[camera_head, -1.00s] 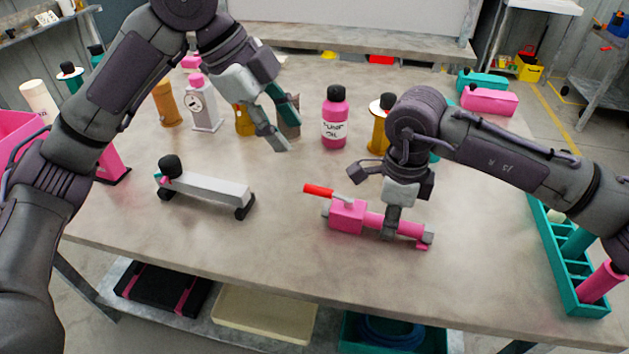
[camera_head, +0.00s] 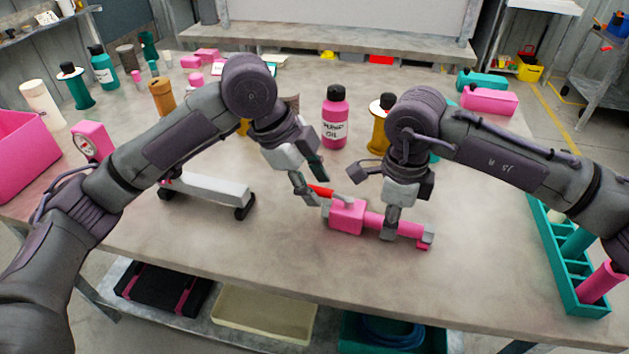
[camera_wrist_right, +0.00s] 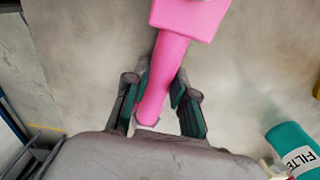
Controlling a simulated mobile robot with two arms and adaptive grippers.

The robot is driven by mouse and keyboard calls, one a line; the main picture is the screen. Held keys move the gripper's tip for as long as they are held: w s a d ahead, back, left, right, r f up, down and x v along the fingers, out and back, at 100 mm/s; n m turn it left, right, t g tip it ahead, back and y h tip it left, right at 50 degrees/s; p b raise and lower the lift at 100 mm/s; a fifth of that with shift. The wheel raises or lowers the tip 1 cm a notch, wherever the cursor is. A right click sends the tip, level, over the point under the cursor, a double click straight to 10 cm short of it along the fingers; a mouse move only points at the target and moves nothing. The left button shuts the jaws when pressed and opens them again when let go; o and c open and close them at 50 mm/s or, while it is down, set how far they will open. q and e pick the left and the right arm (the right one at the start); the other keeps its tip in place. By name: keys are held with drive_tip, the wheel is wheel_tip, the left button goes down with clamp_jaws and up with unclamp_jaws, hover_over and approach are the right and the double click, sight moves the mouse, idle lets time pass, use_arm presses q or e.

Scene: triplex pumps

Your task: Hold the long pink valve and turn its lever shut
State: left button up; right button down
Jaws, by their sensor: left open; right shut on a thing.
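Whether a finger touches the lever cannot be told.
A grey bar stand (camera_head: 215,188) lies left of the valve. A pink oil bottle (camera_head: 335,120) and a yellow spool (camera_head: 377,135) stand behind it. A teal divided tray (camera_head: 572,275) sits at the right edge. The table front (camera_head: 270,250) is clear.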

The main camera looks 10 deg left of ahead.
use_arm(q)
clamp_jaws()
idle(0.3)
drive_tip(key=shift+s, duration=0.1)
drive_tip(key=s+n+t, duration=0.1)
drive_tip(key=n, duration=0.1)
drive_tip(key=s+n+y, duration=0.1)
drive_tip(key=n, duration=0.1)
drive_tip(key=shift+s+d+t, duration=0.15)
drive_tip(key=shift+d+t, duration=0.05)
drive_tip(key=shift+t, duration=0.2)
drive_tip(key=n, duration=0.2)
drive_tip(key=s+d+n+y, duration=0.1)
drive_tip(key=n, duration=0.1)
drive_tip(key=shift+s+t, duration=0.3)
drive_tip(key=shift+t, duration=0.1)
drive_tip(key=n, duration=0.1)
drive_tip(key=s+d+n+y, duration=0.1)
drive_tip(key=n, duration=0.1)
drive_tip(key=d+n+y, duration=0.1)
drive_tip(key=shift+s+r+n+t, duration=0.1)
drive_tip(key=shift+s+n+t, duration=0.2)
drive_tip(key=shift+t, duration=0.1)
drive_tip(key=shift+s+d+n+y, duration=0.2)
drive_tip(key=shift+d+n+y, duration=0.45)
drive_tip(key=shift+n, duration=0.7)
drive_tip(key=shift+s+d+n+y, duration=0.15)
drive_tip(key=shift+d+n+y, duration=0.5)
drive_tip(key=shift+n, duration=0.7)
